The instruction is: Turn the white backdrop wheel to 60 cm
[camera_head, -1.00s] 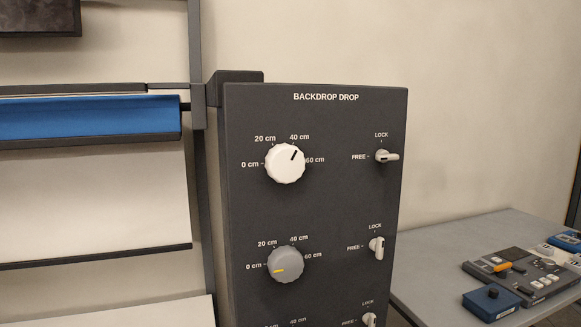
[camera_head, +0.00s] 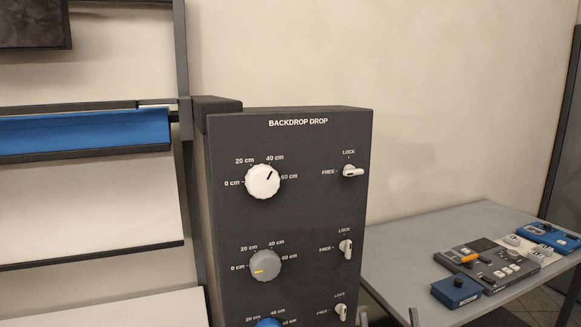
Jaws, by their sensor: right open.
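The white backdrop wheel (camera_head: 262,182) is the top knob on the dark panel headed BACKDROP DROP (camera_head: 225,215). Its black pointer mark aims up and right, between the 40 cm and 60 cm labels. The white lever (camera_head: 353,171) to its right lies horizontal, in line with FREE. Only the tips of my right gripper (camera_head: 388,318) show at the bottom edge, below and right of the wheel. They stand apart, open and empty, and touch no knob. My left gripper is not in view.
Below sit a grey knob (camera_head: 265,265) with a yellow mark, its lever (camera_head: 346,249) upright toward LOCK, and a partly cut-off blue knob (camera_head: 268,323). A grey table (camera_head: 415,245) with control boxes stands at right. A blue roll (camera_head: 85,131) hangs at left.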

